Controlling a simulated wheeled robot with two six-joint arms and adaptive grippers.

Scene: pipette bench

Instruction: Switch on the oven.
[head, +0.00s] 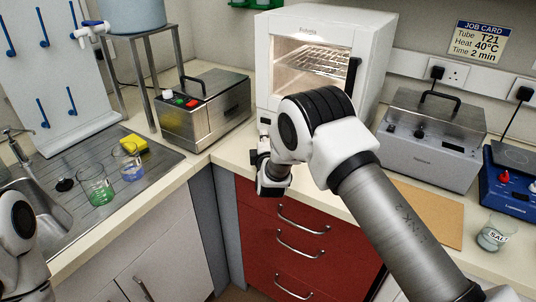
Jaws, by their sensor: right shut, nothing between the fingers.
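The oven (283,52) is a white box on the worktop at the back centre. It has a window in front, wire racks inside and a black upright handle at the right of its door. The inside looks warmly lit. My right arm covers much of its lower front, so its controls are mostly hidden. My right gripper (268,175) is shut and empty, in front of and below the oven, near the worktop's front edge. No contact with the oven can be seen. Part of my left arm shows at the bottom left, but its gripper is not in view.
A steel bath with coloured buttons (205,108) stands left of the oven. A grey lidded unit (430,140) and a blue device (508,185) stand right. A brown board (430,212) and a salt beaker (492,236) are at the front right. Beakers stand by the sink (95,187).

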